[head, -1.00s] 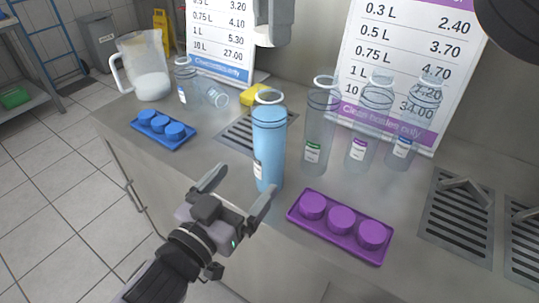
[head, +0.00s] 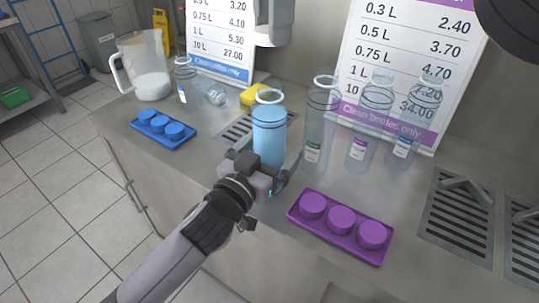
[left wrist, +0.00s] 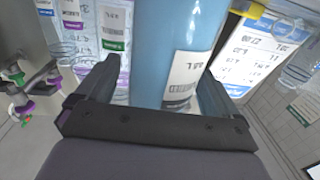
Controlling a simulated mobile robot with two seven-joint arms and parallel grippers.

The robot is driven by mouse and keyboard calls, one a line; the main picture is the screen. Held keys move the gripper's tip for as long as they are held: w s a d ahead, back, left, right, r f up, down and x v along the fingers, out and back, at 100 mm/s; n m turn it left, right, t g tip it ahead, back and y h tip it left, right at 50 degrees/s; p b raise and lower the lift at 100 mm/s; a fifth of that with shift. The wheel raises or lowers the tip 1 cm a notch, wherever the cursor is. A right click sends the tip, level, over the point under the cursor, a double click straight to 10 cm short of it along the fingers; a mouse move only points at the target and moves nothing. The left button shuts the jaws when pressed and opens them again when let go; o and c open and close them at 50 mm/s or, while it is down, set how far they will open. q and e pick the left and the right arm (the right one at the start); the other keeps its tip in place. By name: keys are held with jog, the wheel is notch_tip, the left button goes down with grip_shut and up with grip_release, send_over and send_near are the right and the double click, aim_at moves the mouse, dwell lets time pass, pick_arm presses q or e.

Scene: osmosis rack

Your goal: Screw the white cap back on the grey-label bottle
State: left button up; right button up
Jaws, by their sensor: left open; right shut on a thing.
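The grey-label bottle (head: 268,135), full of blue liquid, stands upright on the counter. Its top, with a pale ring, shows no cap. Its label (left wrist: 184,82) with a dark grey band faces the left wrist camera. My left gripper (head: 266,168) is open low at the bottle, with one finger on each side of it in the left wrist view (left wrist: 155,95). Whether the fingers touch it I cannot tell. The white cap and my right gripper are not in view.
A purple tray with purple caps (head: 303,226) lies close to the right. Clear bottles with green (head: 315,130), purple (head: 359,148) and blue labels stand behind. A blue tray (head: 185,143), a jug (head: 150,75) and a yellow sponge (head: 251,97) are left.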

pick_arm(q)
jog(key=c, duration=1.5)
pick_arm(e)
send_over(272, 86)
jog(key=shift+w+f, duration=0.15)
jog(key=shift+f, duration=2.35)
jog(key=shift+f, duration=0.9)
jog(key=shift+f, duration=0.55)
pick_arm(q)
grip_shut()
pick_arm(e)
jog(key=m, duration=0.4)
jog(key=shift+m, duration=0.4)
jog(key=m, duration=0.5)
